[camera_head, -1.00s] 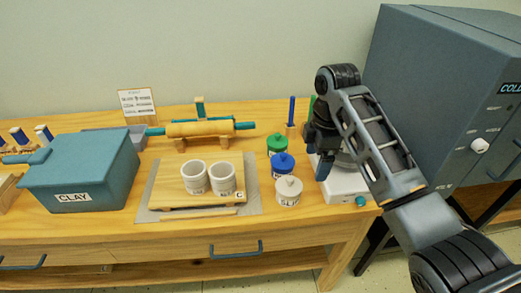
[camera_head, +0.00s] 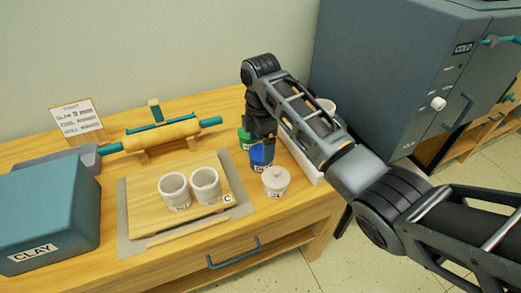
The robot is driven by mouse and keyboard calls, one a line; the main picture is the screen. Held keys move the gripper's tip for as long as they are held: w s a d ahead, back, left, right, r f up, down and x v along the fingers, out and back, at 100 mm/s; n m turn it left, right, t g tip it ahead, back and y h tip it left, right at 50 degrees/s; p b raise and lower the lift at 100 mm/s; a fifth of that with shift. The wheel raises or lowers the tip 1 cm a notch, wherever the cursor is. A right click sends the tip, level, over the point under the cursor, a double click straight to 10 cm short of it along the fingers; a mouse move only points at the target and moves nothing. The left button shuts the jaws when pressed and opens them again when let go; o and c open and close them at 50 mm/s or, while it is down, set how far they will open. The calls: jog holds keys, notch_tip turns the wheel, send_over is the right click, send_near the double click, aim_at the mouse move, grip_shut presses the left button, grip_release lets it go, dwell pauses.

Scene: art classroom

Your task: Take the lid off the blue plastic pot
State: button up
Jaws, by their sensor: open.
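The blue pot (camera_head: 261,158) stands on the wooden table between a green pot (camera_head: 244,138) and a white pot (camera_head: 276,182). The white pot has a knobbed lid. My gripper (camera_head: 261,140) points down over the blue pot and is open. Its dark fingers and the wrist hide most of the blue lid and its knob. I cannot tell whether the fingers touch the lid or stand around its knob.
Two white cups (camera_head: 190,188) stand on a wooden board left of the pots. A rolling pin (camera_head: 162,136) lies behind them. A blue clay box (camera_head: 45,215) is at the left, and a grey kiln (camera_head: 390,75) stands at the right. My arm partly covers a white device (camera_head: 300,155).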

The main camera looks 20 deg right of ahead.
jog(key=shift+f, duration=0.75)
jog(key=shift+c, duration=0.3)
jog(key=c, duration=0.8)
jog(key=shift+o, duration=0.2)
jog(key=shift+r, duration=0.15)
jog(key=shift+r, duration=0.3)
jog(key=r, duration=0.3)
jog(key=shift+s+d+r+b, duration=0.1)
jog(key=shift+d+r+b, duration=0.15)
jog(key=shift+b, duration=0.1)
jog(key=s+d+r+p, duration=0.5)
jog(key=s+d+r, duration=0.1)
jog(key=s+d, duration=0.1)
jog(key=shift+s+d+r+p, duration=0.3)
jog(key=shift+s+d+p, duration=0.1)
jog(key=shift+s, duration=0.2)
